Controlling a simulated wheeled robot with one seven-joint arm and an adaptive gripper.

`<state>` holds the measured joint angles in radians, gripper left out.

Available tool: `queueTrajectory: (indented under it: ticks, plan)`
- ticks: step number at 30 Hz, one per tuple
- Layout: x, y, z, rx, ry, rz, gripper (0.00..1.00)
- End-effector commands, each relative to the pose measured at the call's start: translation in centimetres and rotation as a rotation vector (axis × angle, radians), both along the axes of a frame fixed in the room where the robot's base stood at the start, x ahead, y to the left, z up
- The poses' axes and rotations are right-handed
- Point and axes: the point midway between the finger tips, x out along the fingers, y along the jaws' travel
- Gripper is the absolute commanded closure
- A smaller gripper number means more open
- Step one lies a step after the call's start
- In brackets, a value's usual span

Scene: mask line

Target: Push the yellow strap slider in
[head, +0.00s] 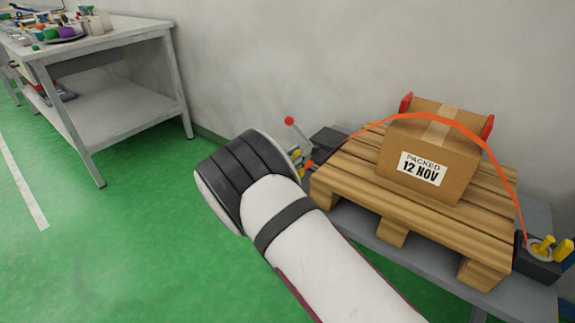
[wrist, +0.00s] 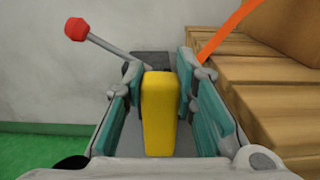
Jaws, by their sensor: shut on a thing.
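The yellow strap slider (wrist: 158,115) stands between the two teal-padded fingers of my gripper (wrist: 158,70) in the wrist view. My gripper is shut on it. The slider belongs to the dark strap unit (head: 329,140) at the left end of the pallet. In the head view my arm hides most of my gripper (head: 301,157), so the slider is hard to make out there. The orange strap (head: 440,117) runs from this unit over the cardboard box (head: 430,145) to the unit on the right. How far in the slider sits is unclear.
A lever with a red knob (wrist: 76,29) rises to the left of the slider; it also shows in the head view (head: 289,121). The wooden pallet (head: 350,192) lies close to the right of my gripper. A second unit with yellow parts (head: 540,268) is at far right.

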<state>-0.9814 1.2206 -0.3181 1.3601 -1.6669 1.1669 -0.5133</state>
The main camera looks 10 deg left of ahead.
Motion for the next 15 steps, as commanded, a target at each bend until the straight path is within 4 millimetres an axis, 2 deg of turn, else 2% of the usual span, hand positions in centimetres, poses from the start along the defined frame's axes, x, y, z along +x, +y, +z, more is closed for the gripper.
queueTrajectory:
  ticks: [1, 4, 14, 15]
  plan:
    - [0.8, -0.4, -0.2, 0.002, -0.001, 0.0, 1.0]
    - [1.7, -0.8, -0.1, 0.001, 0.0, 0.001, 1.0]
    - [2.2, -0.9, 0.0, 0.001, 0.0, 0.004, 1.0]
    - [2.2, -0.9, 0.0, 0.001, 0.0, 0.004, 0.65]
